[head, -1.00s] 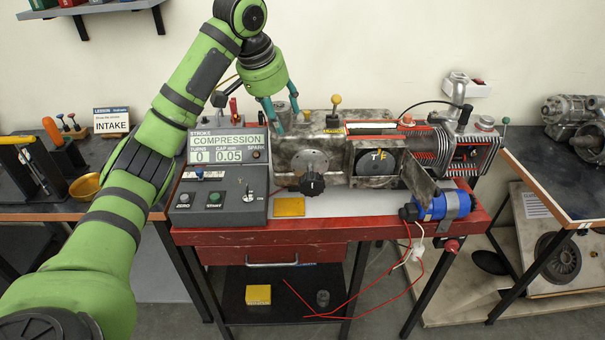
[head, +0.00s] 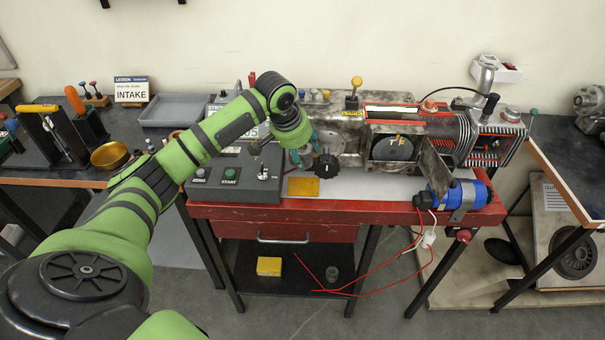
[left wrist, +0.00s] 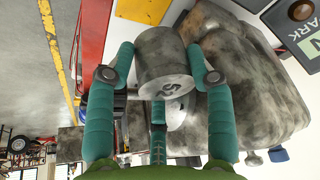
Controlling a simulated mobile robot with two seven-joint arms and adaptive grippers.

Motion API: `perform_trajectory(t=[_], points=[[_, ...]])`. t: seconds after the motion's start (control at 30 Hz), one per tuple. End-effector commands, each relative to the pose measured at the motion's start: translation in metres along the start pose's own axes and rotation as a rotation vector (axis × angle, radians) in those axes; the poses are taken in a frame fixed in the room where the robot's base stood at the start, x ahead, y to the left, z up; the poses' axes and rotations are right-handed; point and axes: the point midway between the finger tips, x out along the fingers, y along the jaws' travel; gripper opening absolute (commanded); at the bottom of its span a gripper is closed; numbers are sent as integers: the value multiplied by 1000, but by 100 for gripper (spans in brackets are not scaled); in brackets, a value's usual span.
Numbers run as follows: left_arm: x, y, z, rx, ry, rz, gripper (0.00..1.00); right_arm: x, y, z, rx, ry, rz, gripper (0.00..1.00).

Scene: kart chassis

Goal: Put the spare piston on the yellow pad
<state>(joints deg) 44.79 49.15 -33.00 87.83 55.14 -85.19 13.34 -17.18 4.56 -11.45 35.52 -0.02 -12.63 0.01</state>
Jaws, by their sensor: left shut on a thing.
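In the head view my left gripper (head: 304,154) is just behind and above the yellow pad (head: 303,187), in front of the engine, and the piston is mostly hidden there. The pad is a flat, bare yellow square on the bench top. It also shows at the top of the left wrist view (left wrist: 143,10). My right gripper is out of view.
The engine (head: 345,130) with its black knob (head: 326,166) stands close behind and right of the pad. The grey console (head: 235,180) is close on the left. A blue motor (head: 465,193) is at the bench's right end. The pale bench strip right of the pad is clear.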

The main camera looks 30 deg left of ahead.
Motion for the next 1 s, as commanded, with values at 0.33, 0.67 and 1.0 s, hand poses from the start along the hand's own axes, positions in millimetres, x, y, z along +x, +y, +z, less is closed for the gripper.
perform_trajectory(t=[0.33,0.67,1.0], points=[[44,1,17,1,-1,1,19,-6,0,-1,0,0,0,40],[79,1,31,1,1,0,19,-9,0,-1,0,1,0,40],[82,0,32,0,0,0,19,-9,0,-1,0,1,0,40]])
